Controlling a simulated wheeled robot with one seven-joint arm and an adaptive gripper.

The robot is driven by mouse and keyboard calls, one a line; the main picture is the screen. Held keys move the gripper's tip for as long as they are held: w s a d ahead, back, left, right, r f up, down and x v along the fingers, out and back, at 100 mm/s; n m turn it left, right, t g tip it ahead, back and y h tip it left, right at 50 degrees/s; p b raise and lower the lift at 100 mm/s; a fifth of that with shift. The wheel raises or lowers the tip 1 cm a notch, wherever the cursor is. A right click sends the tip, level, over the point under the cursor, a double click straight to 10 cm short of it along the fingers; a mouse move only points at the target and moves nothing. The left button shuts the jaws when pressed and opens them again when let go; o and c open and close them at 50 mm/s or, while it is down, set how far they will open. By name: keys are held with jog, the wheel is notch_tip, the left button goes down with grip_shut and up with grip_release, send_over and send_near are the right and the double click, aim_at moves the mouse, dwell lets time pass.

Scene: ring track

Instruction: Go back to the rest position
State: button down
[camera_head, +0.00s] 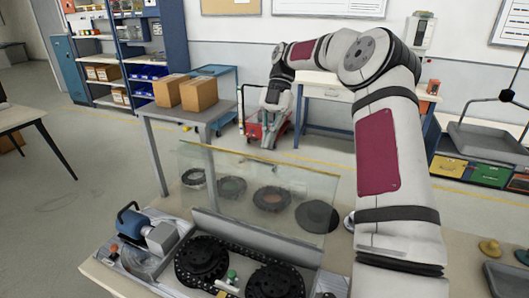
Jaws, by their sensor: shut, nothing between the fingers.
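My arm rises on the right side of the head view, bends at the top and reaches to the left. My gripper (265,142) hangs at its far end, small in the picture, with its fingers pointing down. It is shut and I see nothing held in it. It appears above and beyond the clear panel of the ring track machine, clear of the things on the bench. The ring track machine has two black discs (203,262) in front of the clear panel (258,185). Several dark rings (272,198) show through the panel.
A blue motor (133,222) sits at the machine's left end. A grey table (165,112) with two cardboard boxes (199,93) stands behind. A red cart (262,128) is near a white-topped workbench (325,80). Open floor lies left.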

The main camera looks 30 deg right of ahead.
jog(key=shift+v, duration=1.7)
jog(key=shift+s, duration=0.1)
jog(key=s+a+r+m+t+h, duration=0.25)
jog(key=s+a+r+m, duration=0.2)
jog(key=a, duration=0.35)
jog(key=s+a+r+m+t+h, duration=0.1)
jog(key=s+a+r+m+h, duration=0.2)
jog(key=s+a+r+m, duration=0.25)
jog(key=s+a+f+m+t, duration=0.2)
jog(key=s+m+t, duration=0.1)
jog(key=s+m, duration=0.4)
jog(key=s+a+f+m+t, duration=0.2)
jog(key=s+f+m+t, duration=0.1)
jog(key=s+m, duration=0.5)
jog(key=s, duration=0.3)
jog(key=shift+s+a, duration=0.3)
jog(key=shift+a, duration=0.1)
